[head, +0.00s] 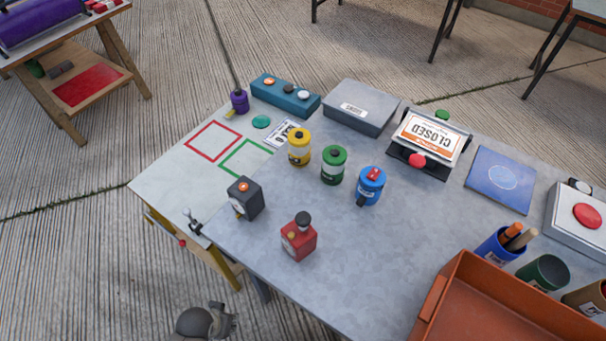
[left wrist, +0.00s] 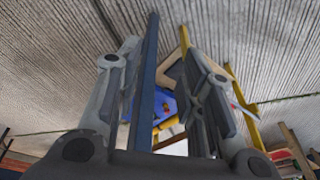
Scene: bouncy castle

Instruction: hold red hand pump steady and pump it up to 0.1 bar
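The red hand pump (head: 300,243) is a small red block with a black knob on top and a pale dial on its front. It stands upright on the grey table (head: 330,285) near the front edge. My left gripper (head: 226,320) shows only in part at the bottom of the head view, below and left of the pump, apart from it and off the table edge. In the left wrist view its two fingers (left wrist: 168,60) are spread with nothing held between them. The dial reading is too small to tell. My right gripper is not in view.
A black box with an orange button (head: 245,199) stands left of the pump. Yellow (head: 299,150), green (head: 333,167) and blue (head: 369,188) canisters stand behind it. An orange tray (head: 440,312) is at the front right. The tabletop directly around the pump is clear.

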